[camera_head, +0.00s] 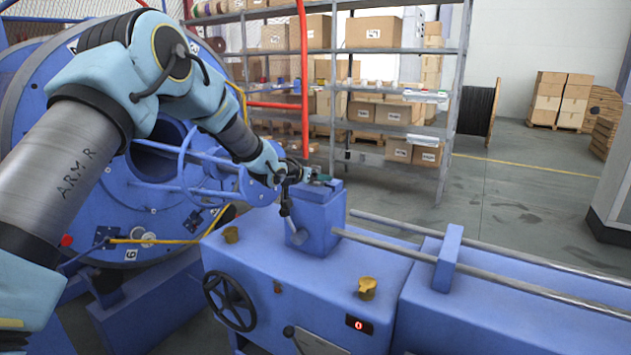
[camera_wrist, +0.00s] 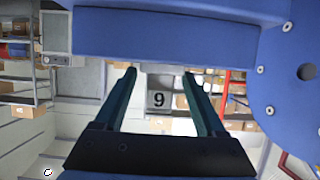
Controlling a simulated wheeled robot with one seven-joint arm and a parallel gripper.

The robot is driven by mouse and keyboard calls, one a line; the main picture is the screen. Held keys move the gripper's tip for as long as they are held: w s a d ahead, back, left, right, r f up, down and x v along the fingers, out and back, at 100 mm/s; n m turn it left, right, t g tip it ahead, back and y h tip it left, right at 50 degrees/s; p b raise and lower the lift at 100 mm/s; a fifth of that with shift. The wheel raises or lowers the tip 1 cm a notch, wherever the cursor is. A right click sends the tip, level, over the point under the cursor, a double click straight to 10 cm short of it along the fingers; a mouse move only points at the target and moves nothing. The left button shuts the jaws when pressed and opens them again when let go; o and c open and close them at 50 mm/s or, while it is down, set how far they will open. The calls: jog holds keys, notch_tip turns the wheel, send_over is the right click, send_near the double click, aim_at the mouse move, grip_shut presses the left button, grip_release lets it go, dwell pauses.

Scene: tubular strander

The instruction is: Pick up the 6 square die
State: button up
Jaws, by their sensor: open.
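A small grey square die (camera_wrist: 159,100) shows in the wrist view, between the two dark green fingers of my gripper (camera_wrist: 159,78). Its mark reads as a 9; the wrist view looks upside down, so this matches a 6. The fingers are apart, with a gap on each side of the die. I cannot tell its exact depth between them. In the head view my gripper (camera_head: 322,179) is at the top of a blue post (camera_head: 318,215) on the machine. The die cannot be made out there.
A large blue drum (camera_head: 85,165) stands at the left, beside my arm. Metal rods (camera_head: 385,242) run right from the post. A black handwheel (camera_head: 229,300) and a yellow knob (camera_head: 367,288) are on the machine. Shelves with boxes (camera_head: 372,32) stand behind, with open floor right.

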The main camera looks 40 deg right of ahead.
grip_shut()
dwell(0.6)
jog(key=shift+r, duration=0.1)
dwell(0.3)
